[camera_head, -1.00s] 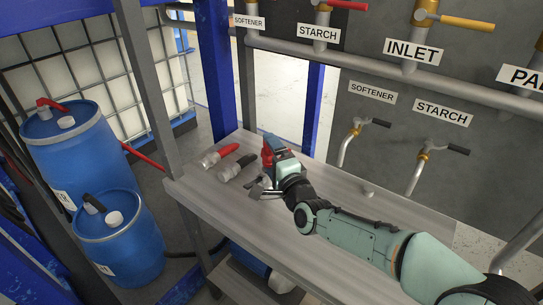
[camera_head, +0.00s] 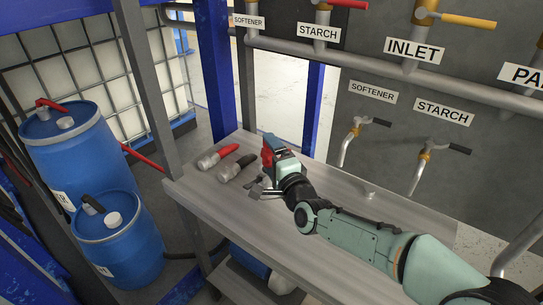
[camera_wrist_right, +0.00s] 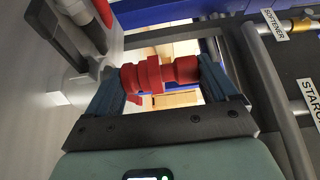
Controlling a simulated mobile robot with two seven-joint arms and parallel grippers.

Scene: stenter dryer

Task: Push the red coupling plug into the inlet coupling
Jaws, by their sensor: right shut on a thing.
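My right gripper (camera_head: 268,158) is over the back part of the grey table. In the right wrist view its two fingers (camera_wrist_right: 165,82) are shut on a red ribbed plug (camera_wrist_right: 150,77), held crosswise between them. The red plug also shows in the head view (camera_head: 267,153), partly hidden by the gripper. A sign reading INLET (camera_head: 414,50) hangs on the pipework at the upper right, under a valve with a yellow handle (camera_head: 466,21). I cannot make out the inlet coupling for sure. My left gripper is not in view.
Two grey fittings lie on the table (camera_head: 330,215) left of my gripper, one with a red end (camera_head: 229,150), one with a black end (camera_head: 246,160). A small pale knob (camera_head: 371,195) stands at the right. Blue drums (camera_head: 75,150) stand left. A blue post (camera_head: 215,70) rises behind.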

